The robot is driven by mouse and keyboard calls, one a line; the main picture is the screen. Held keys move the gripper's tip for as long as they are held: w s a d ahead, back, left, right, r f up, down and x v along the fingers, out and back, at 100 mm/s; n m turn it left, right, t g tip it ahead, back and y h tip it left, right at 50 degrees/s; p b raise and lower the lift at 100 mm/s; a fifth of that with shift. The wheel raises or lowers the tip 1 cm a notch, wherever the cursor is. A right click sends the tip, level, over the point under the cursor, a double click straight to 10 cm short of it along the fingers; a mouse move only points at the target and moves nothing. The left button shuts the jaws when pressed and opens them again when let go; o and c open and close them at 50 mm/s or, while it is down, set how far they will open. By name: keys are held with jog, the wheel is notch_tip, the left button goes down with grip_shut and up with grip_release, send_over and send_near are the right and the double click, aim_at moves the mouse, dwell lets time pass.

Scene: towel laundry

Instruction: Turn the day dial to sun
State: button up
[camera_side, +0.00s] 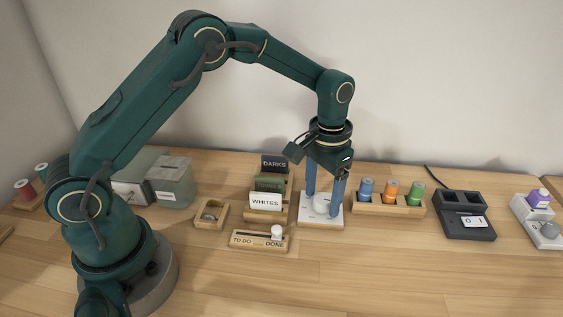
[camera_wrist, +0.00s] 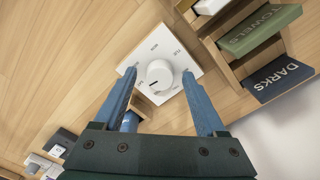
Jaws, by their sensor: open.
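The day dial is a round white knob (camera_wrist: 158,76) on a square white plate (camera_wrist: 172,44), with small labels around it that are too small to read. A short dark mark shows on the knob, but I cannot tell which label it points at. In the side view the dial plate (camera_side: 322,223) sits right of the card rack. My gripper (camera_side: 323,203) points down over the dial, its blue fingers open on either side of the knob. The wrist view shows a gap between the knob and each finger of my gripper (camera_wrist: 159,73).
Left of the dial is a card rack (camera_side: 265,217) with the DARKS card (camera_side: 274,163) and WHITES card (camera_side: 264,201). A TO DO/DONE slider (camera_side: 259,240) lies in front. A spool tray (camera_side: 388,208) stands close on the right, then a black device (camera_side: 465,224). The front table is clear.

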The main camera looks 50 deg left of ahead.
grip_shut()
jog(key=m, duration=0.4)
jog(key=shift+m, duration=2.9)
grip_release()
